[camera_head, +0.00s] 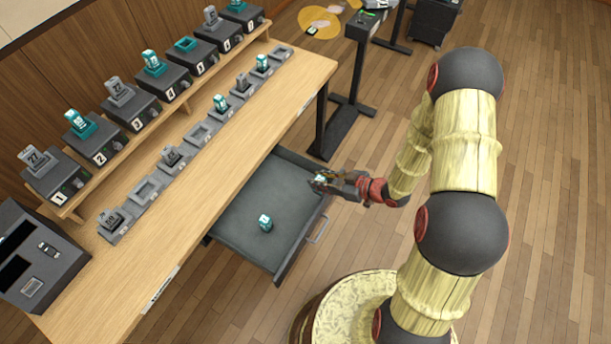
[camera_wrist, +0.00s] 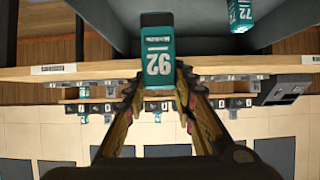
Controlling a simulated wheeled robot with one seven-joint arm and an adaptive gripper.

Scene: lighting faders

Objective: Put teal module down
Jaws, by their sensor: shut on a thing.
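In the head view the held module (camera_head: 320,180) shows small and partly covered by the fingers. It is over the right part of an open grey drawer (camera_head: 243,238), near its edge; its exact height cannot be told. Another teal module (camera_head: 265,223), marked 72 in the wrist view (camera_wrist: 239,14), stands in the drawer, apart from the held one.
The wooden bench (camera_head: 190,210) carries a row of grey docks, some with modules; one empty dock (camera_head: 198,134) is mid-row. Numbered dark units (camera_head: 100,142) line the raised shelf behind. A dark box (camera_head: 40,255) stands at the left end. A narrow stand (camera_head: 345,125) is beyond the drawer.

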